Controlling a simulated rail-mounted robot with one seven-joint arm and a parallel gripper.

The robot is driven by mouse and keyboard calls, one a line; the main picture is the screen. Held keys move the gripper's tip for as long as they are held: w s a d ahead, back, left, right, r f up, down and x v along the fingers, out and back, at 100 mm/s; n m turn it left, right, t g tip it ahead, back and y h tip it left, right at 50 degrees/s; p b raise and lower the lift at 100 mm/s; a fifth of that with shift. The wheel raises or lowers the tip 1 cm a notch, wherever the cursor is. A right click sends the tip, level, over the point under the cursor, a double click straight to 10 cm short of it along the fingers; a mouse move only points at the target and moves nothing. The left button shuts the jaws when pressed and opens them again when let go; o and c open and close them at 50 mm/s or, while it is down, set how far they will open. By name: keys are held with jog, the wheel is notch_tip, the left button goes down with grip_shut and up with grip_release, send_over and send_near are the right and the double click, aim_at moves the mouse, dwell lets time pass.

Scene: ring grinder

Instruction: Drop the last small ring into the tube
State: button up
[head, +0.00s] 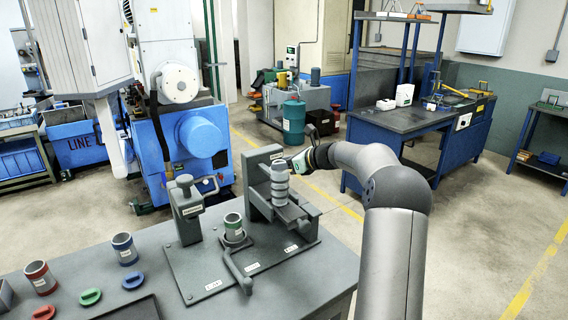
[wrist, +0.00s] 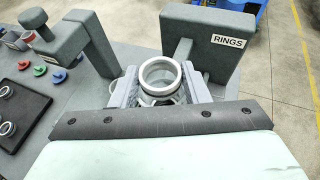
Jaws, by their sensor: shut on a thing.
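The ring holder (head: 259,165) is a grey upright with a stack of small silver rings (head: 279,190) in front of it. My gripper (wrist: 160,92) is at the top of this stack, with one jaw on each side of a silver ring (wrist: 160,67). It is shut on that ring; its jaws are mostly hidden in the head view. I cannot tell whether the ring touches those below. A grey tube with a green band (head: 233,229) stands upright in a fixture to the left of the stack. The ring is apart from that tube.
Tubes with a blue band (head: 124,249) and a red band (head: 40,277) stand on the table's left. Blue (head: 132,280), green (head: 91,296) and red (head: 45,312) lids lie before them. A grey clamp post (head: 187,210) and a lever (head: 240,272) flank the green-banded tube.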

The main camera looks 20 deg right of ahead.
dwell(0.4)
jog(key=o, duration=1.7)
jog(key=shift+o, duration=0.2)
notch_tip(320, 180, up, 7)
jog(key=p, duration=0.5)
jog(key=shift+p, duration=0.4)
